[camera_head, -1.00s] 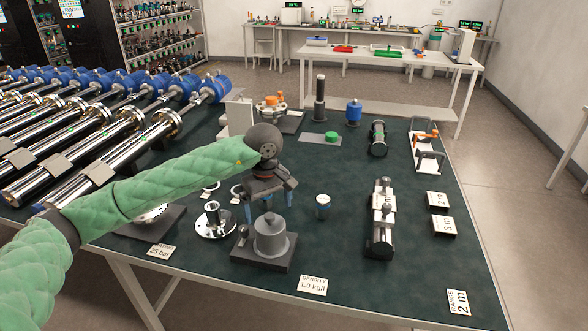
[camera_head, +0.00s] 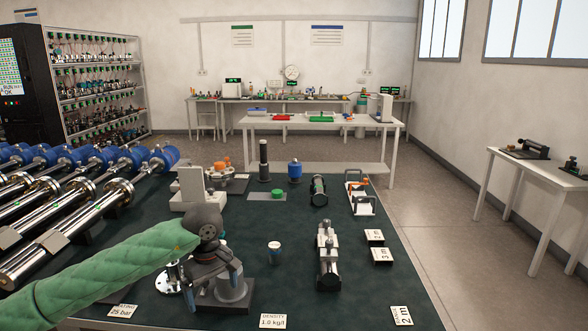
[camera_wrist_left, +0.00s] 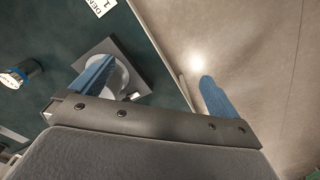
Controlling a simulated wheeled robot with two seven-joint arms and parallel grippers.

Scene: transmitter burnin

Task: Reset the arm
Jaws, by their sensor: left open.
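My left arm, in a green padded sleeve, reaches in from the left in the head view. Its gripper (camera_head: 213,283) is over the front of the dark green bench (camera_head: 285,292), in front of a grey cylindrical weight on a dark square base (camera_head: 236,299), which it partly hides. In the left wrist view the two blue fingers of the gripper (camera_wrist_left: 155,72) stand wide apart with nothing between them. The grey weight (camera_wrist_left: 122,78) shows behind one finger. My right gripper is not in view.
A small white-and-blue cup (camera_head: 274,254) and a metal valve block (camera_head: 328,262) stand to the right. A metal flange (camera_head: 170,280) is left of the gripper. Long steel transmitters with blue heads (camera_head: 115,192) fill the left side. Floor lies beyond the bench's right edge.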

